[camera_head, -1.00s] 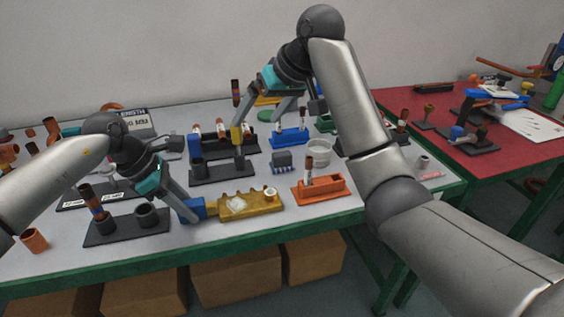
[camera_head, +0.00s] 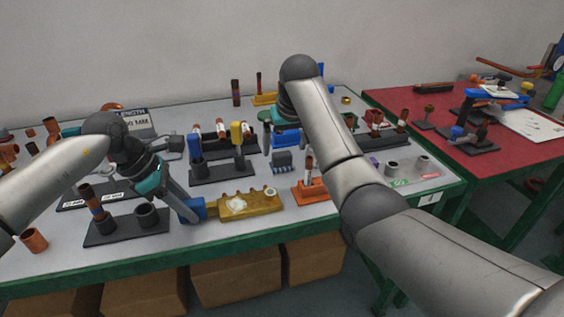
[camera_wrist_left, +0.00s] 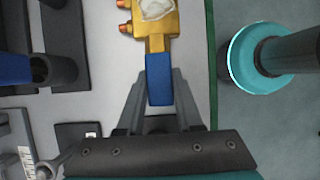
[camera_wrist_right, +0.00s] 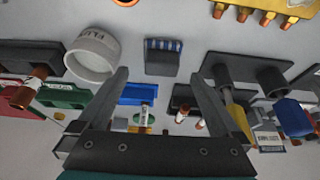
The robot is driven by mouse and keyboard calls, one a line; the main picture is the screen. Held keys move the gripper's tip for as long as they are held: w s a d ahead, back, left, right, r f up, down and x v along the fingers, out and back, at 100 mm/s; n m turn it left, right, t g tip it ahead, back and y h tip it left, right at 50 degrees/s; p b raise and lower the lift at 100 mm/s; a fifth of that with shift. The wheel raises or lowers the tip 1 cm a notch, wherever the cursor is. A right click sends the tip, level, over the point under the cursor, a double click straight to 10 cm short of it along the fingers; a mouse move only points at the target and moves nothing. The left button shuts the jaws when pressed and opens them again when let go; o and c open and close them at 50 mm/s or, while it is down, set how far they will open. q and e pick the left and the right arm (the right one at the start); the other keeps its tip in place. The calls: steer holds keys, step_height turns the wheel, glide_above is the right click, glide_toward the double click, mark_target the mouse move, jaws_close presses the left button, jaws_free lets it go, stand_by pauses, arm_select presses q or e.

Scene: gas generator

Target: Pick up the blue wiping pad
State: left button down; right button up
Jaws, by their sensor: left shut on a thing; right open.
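A small dark block with a blue-and-white striped edge (camera_wrist_right: 163,57) lies ahead of my right fingertips in the right wrist view. It also shows mid-table in the head view (camera_head: 282,160). I take it for the blue wiping pad, but cannot be sure. My right gripper (camera_wrist_right: 160,82) is open and empty, with the block ahead between its fingers. My left gripper (camera_wrist_left: 157,105) is shut on the blue handle (camera_wrist_left: 159,78) of a yellow tool (camera_wrist_left: 155,20), which also shows near the table's front edge (camera_head: 250,206).
A white cup (camera_wrist_right: 92,54) stands beside the block. A blue stand (camera_wrist_right: 136,93) and a dark holder (camera_wrist_right: 245,75) are close to the right fingers. The yellow-handled tool (camera_head: 236,135) stands in the dark holder. An orange holder (camera_head: 310,190) is in front of my right arm.

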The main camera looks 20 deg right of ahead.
mark_target(283, 155)
steer(key=shift+x, duration=2.8)
steer(key=shift+a, duration=0.15)
steer(key=shift+c, duration=0.2)
steer(key=c, duration=1.2)
